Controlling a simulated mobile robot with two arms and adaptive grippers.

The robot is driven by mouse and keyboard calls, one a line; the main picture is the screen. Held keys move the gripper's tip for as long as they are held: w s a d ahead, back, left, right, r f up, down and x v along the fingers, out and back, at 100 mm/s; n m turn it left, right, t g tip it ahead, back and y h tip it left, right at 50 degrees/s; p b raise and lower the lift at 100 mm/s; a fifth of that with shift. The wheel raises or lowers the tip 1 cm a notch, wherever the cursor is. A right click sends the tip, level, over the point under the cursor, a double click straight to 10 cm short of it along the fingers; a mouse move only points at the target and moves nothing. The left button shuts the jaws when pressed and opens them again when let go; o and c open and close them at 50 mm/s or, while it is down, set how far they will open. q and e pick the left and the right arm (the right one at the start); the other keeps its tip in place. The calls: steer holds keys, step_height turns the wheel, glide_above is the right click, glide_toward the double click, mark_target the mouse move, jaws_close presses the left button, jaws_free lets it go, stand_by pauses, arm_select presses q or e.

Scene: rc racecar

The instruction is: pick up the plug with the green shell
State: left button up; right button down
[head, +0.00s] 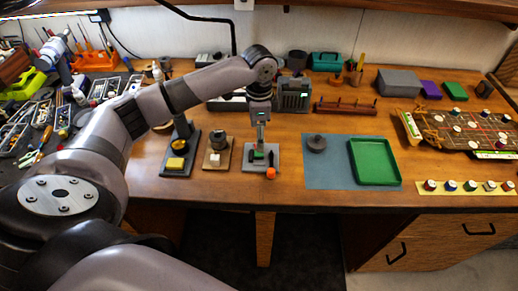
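My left arm reaches in from the left, and its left gripper (260,145) points down over a small grey plate (248,166) near the front of the bench. A small green piece (258,155) with dark parts sits on this plate right at the fingertips; it looks like the plug with the green shell. The fingers partly cover it, and I cannot tell whether they touch or grip it. An orange round piece (271,174) is at the plate's front right corner. My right gripper is not in view.
Left of the plate are a wooden stand (217,155) with a white block and a dark stand (180,162) with a yellow block. To the right, a blue-grey mat (320,178) holds a green tray (374,161) and a dark round weight (316,144). The tray looks empty.

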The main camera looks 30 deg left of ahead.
arm_select(q)
steer(key=shift+s+f, duration=0.1)
steer(key=shift+f, duration=0.4)
steer(key=shift+f+p, duration=0.35)
steer(key=f, duration=0.2)
steer(key=f+p, duration=0.1)
steer(key=shift+a+f, duration=0.2)
steer(key=shift+f, duration=0.5)
steer(key=c, duration=0.9)
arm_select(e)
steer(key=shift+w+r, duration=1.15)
